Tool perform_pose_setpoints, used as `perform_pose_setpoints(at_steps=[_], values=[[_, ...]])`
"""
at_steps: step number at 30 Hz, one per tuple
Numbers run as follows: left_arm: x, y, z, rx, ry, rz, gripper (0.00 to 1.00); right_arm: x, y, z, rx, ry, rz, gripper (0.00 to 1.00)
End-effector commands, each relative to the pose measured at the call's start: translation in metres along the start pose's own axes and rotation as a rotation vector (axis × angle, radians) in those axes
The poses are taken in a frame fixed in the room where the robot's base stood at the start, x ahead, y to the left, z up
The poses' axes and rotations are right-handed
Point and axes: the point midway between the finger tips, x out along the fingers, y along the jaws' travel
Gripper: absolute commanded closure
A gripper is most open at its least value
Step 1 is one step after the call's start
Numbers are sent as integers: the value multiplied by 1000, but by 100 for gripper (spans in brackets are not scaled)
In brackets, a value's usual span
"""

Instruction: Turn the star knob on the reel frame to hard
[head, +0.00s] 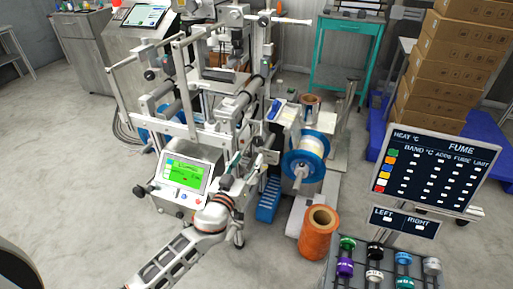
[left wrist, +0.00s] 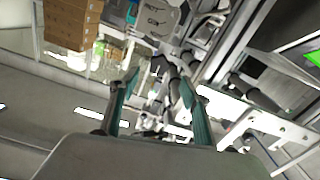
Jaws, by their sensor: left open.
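The reel frame (head: 190,100) is a white and grey machine with uprights, rollers and a green-screened control box (head: 185,178) at its front. A blue-flanged reel (head: 304,155) sits on its right side. I cannot pick out the star knob or its setting with certainty. My left gripper (head: 238,160) is in front of the frame, just right of the control box. In the left wrist view, its two teal fingers (left wrist: 160,88) are apart with nothing held between them. Dark and grey frame parts show beyond the fingertips. My right gripper is not in view.
An orange roll (head: 319,234) stands at the frame's right front. A rack of coloured rolls (head: 345,268) and a dark sign board (head: 437,168) are at the lower right. Stacked cartons (head: 452,70) stand behind. The grey floor at left is clear.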

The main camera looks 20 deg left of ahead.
Motion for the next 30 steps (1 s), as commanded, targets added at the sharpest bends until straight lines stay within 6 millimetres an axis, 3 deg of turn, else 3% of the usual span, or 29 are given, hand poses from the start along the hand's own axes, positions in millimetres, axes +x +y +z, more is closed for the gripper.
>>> perform_pose_setpoints(at_steps=[18, 30], values=[[72, 0, -2, -3, 3, 0, 53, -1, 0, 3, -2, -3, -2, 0], [78, 0, -2, -4, 3, 0, 55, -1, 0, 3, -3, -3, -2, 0]])
